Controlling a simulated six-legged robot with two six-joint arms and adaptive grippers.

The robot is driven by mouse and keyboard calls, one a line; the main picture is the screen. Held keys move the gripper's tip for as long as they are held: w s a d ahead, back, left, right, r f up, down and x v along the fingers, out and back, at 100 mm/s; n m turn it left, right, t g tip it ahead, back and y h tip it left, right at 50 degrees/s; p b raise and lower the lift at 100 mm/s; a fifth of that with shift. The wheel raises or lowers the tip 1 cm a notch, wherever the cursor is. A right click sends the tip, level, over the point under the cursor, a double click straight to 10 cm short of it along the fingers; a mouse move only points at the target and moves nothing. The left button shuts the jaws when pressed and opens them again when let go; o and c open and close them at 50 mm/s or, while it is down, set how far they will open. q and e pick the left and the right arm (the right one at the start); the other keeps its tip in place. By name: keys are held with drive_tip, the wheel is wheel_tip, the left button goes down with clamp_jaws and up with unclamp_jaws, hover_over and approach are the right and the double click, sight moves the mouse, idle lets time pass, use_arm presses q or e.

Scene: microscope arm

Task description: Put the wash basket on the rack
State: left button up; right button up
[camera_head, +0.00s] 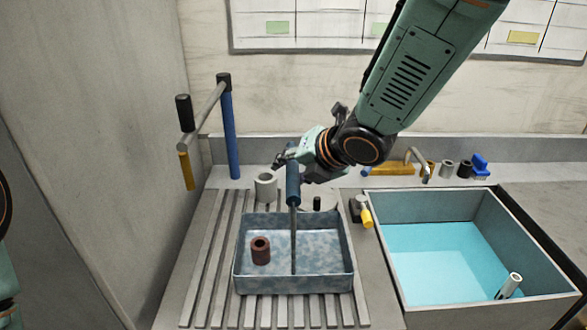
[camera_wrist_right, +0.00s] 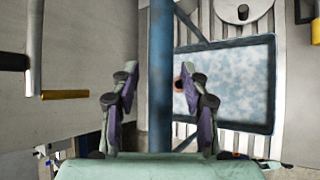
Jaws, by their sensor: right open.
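The wash basket (camera_head: 294,284) is a blue-grey speckled tray with a tall blue handle (camera_head: 293,190). It appears to rest on the slatted grey rack (camera_head: 218,240). A dark red-brown hollow cylinder (camera_head: 261,251) stands inside it. My right gripper (camera_head: 284,160) is at the handle's top, in front of the back wall. In the right wrist view the gripper (camera_wrist_right: 157,92) is open, its fingers apart on either side of the blue handle (camera_wrist_right: 160,60). The basket (camera_wrist_right: 235,85) shows behind it. My left gripper is out of view.
A sink (camera_head: 450,255) with blue water is at right, a white cylinder (camera_head: 509,285) in its corner. A blue post (camera_head: 229,130) with a crossbar stands at left. A white ring (camera_head: 265,186) is behind the basket. Small bottles and a tap (camera_head: 420,165) line the back.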

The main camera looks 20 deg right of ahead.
drive_tip(key=shift+s+d+r, duration=0.15)
drive_tip(key=shift+s+r, duration=0.1)
drive_tip(key=shift+r, duration=0.1)
drive_tip(key=p+v, duration=0.2)
drive_tip(key=v, duration=0.9)
drive_tip(key=shift+s, duration=0.25)
drive_tip(key=shift+w+f, duration=0.1)
drive_tip(key=shift+w, duration=0.15)
drive_tip(key=shift+s, duration=0.25)
drive_tip(key=shift+w, duration=0.25)
drive_tip(key=shift+s, duration=0.2)
